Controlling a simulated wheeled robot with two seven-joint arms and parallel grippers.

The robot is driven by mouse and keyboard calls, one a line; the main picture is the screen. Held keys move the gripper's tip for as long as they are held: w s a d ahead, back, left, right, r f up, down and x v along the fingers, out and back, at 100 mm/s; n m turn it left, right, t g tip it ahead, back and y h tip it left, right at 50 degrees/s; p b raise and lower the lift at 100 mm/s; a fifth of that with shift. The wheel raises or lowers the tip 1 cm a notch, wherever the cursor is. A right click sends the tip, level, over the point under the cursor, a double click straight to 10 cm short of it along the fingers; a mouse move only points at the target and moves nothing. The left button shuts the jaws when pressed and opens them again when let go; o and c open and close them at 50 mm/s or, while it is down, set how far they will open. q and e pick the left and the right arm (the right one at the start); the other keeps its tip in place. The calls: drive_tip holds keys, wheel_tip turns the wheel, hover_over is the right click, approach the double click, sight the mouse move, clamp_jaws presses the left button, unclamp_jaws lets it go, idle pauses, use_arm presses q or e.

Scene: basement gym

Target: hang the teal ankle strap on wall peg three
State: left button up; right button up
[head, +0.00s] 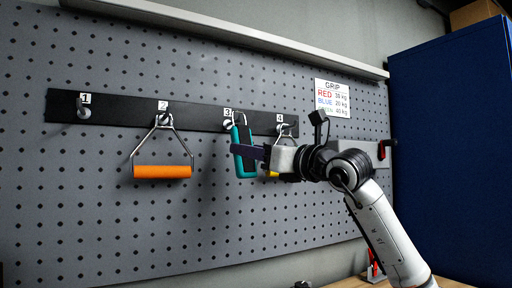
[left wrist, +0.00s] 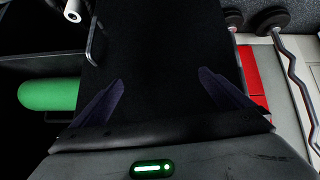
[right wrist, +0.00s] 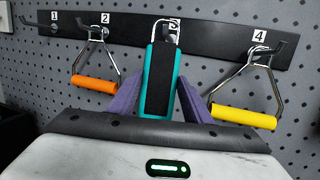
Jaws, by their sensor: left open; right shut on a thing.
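The teal ankle strap (head: 245,165) has a black pad and a metal ring at its top. It hangs upright in my right gripper (head: 252,152), whose purple fingers are shut on it. In the right wrist view the strap (right wrist: 160,80) stands between the fingers, its ring (right wrist: 165,27) in front of peg three's place. Peg three (head: 228,125) is on the black rail below label 3, close by the ring. I cannot tell whether the ring is around the peg. My left gripper (left wrist: 162,95) is open and empty, seen only in the left wrist view.
An orange handle (head: 162,171) hangs on peg two and a yellow handle (right wrist: 243,117) on peg four, close on either side. Peg one (head: 83,113) is bare. A grip chart (head: 332,98) and a blue cabinet (head: 450,150) are at right. A green roll (left wrist: 48,95) is near my left gripper.

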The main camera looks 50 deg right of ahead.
drive_tip(key=shift+w+d+p, duration=0.25)
drive_tip(key=shift+w+p, duration=0.1)
drive_tip(key=shift+w, duration=0.45)
drive_tip(key=shift+w+d+f+b, duration=0.2)
drive_tip(key=shift+w+f+b, duration=0.25)
drive_tip(key=shift+w+f, duration=0.3)
drive_tip(key=shift+s+f, duration=0.1)
drive_tip(key=o, duration=1.2)
drive_tip(key=shift+s, duration=0.1)
